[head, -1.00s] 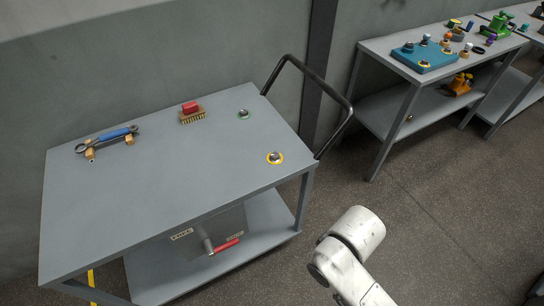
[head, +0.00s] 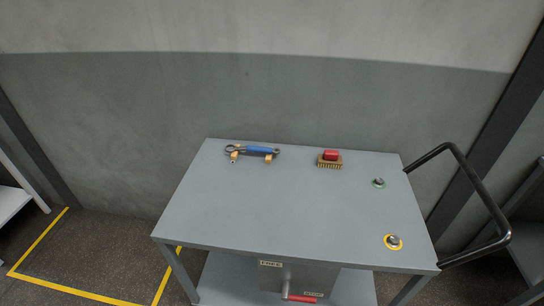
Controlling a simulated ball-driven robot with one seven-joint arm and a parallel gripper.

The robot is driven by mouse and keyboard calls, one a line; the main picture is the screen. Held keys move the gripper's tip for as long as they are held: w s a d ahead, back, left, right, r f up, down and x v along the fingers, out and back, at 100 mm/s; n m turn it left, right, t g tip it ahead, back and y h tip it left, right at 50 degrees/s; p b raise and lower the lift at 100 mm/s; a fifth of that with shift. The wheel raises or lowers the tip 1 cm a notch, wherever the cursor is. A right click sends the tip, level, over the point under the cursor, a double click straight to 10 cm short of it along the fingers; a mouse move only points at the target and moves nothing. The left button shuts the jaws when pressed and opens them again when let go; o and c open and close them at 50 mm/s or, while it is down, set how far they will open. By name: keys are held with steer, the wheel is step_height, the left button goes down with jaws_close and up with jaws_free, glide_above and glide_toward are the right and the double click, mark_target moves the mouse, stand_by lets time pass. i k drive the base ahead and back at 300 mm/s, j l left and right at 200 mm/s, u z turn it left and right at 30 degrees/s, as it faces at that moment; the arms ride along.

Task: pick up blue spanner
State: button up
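The blue spanner (head: 261,149) has a blue handle and a grey ring end at its left. It rests across two small tan blocks (head: 235,155) near the back left of the grey cart top (head: 270,205). My gripper is not in view, and nothing touches the spanner.
A brush (head: 329,159) with a red top stands to the right of the spanner. A green-ringed knob (head: 379,183) and a yellow-ringed knob (head: 394,242) are at the cart's right. A black handle (head: 468,165) juts out right. The wall (head: 250,95) is close behind.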

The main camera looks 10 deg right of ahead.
mark_target(249, 148)
steer(key=i+j+u, duration=0.25)
steer(key=i+j, duration=0.15)
steer(key=i, duration=0.35)
steer(key=i+j+u, duration=0.3)
steer(key=i, duration=0.5)
steer(key=i+j+u, duration=0.1)
steer(key=i+u, duration=0.15)
steer(key=i, duration=0.5)
